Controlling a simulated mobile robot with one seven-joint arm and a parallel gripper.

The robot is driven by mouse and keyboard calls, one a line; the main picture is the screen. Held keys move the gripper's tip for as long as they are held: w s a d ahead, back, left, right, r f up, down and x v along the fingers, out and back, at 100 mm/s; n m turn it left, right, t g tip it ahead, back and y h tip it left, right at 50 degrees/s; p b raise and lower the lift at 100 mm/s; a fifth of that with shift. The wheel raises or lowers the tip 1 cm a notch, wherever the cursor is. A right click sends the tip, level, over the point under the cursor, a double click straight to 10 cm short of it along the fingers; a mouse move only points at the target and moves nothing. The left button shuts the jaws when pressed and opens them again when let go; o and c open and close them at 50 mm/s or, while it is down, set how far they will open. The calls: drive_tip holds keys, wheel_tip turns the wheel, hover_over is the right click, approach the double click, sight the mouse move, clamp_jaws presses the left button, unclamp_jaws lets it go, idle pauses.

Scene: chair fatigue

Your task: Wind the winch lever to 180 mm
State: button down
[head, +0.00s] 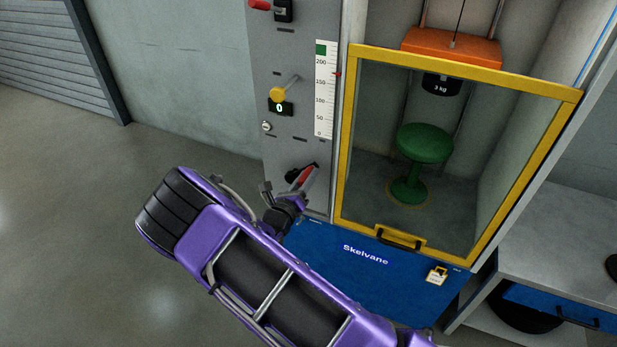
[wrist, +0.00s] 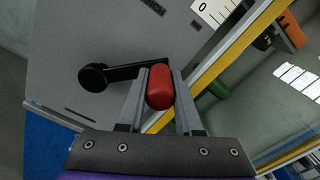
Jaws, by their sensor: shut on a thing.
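The winch lever has a black hub and arm (wrist: 105,75) with a red grip (wrist: 160,86) in the wrist view. My gripper (wrist: 159,92) is shut on the red grip, one finger on each side. In the head view the red grip (head: 307,174) is low on the grey panel, and my gripper (head: 290,190) partly hides it. A white scale (head: 324,95) marked 0 to 200 runs up the panel. A small red pointer (head: 338,73) sits beside it between 150 and 200; the exact value is too small to read. An orange block (head: 451,46) hangs high in the cabinet.
A yellow knob (head: 278,94), a display (head: 281,108) reading 0 and a red handle (head: 260,4) are on the panel. Open floor (head: 70,220) lies left.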

drive_tip(key=shift+a+r, duration=0.1)
drive_tip(key=c, duration=0.6)
unclamp_jaws()
drive_tip(key=v, duration=1.7)
drive_tip(key=shift+s, duration=0.2)
drive_tip(key=shift+w+r, duration=0.1)
